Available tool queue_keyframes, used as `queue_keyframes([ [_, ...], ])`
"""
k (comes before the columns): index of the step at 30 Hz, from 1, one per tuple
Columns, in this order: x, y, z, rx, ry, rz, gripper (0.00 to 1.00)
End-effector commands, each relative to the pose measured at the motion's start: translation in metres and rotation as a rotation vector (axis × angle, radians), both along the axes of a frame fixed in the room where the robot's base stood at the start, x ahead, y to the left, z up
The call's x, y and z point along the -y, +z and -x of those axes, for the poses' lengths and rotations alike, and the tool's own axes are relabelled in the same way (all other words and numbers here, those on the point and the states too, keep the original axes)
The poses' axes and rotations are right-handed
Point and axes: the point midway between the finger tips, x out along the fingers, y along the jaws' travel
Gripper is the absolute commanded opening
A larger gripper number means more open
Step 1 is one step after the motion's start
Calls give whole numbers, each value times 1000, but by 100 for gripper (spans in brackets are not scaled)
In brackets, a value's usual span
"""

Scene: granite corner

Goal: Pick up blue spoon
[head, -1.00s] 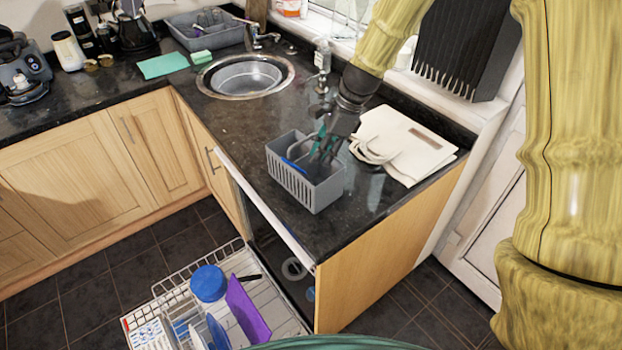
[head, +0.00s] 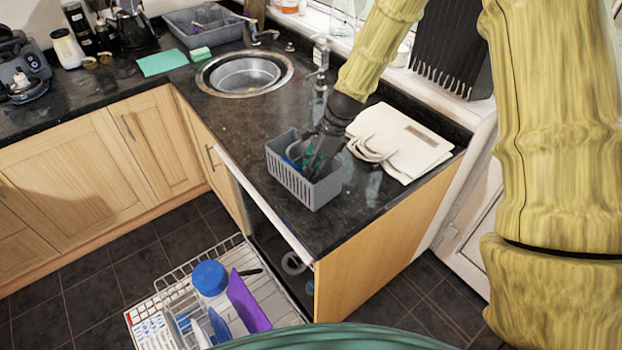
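A grey slotted basket (head: 318,193) stands on the dark counter near its front edge. A small piece of a blue item (head: 291,162), perhaps the blue spoon, shows inside the basket at its left end; most of it is hidden by the basket wall and my gripper. My gripper (head: 311,160) points down into the basket opening, to the right of the blue piece. Its fingertips are small and partly hidden, so I cannot tell whether they are open, shut or touching anything.
A white bag (head: 415,150) lies on the counter right of the basket. A round sink (head: 246,76) is behind, with a soap bottle (head: 321,52) nearby. An open dishwasher rack (head: 180,290) with dishes stands below. The counter between sink and basket is clear.

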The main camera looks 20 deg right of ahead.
Motion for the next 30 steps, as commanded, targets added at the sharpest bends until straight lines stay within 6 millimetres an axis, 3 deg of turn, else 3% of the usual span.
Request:
queue_keyframes([
  [3,0,0,0,0,0,0,19],
  [6,0,0,0,0,0,0,1],
  [7,0,0,0,0,0,0,0],
  [22,0,4,0,0,0,0,0],
  [30,0,33,0,0,0,0,0],
])
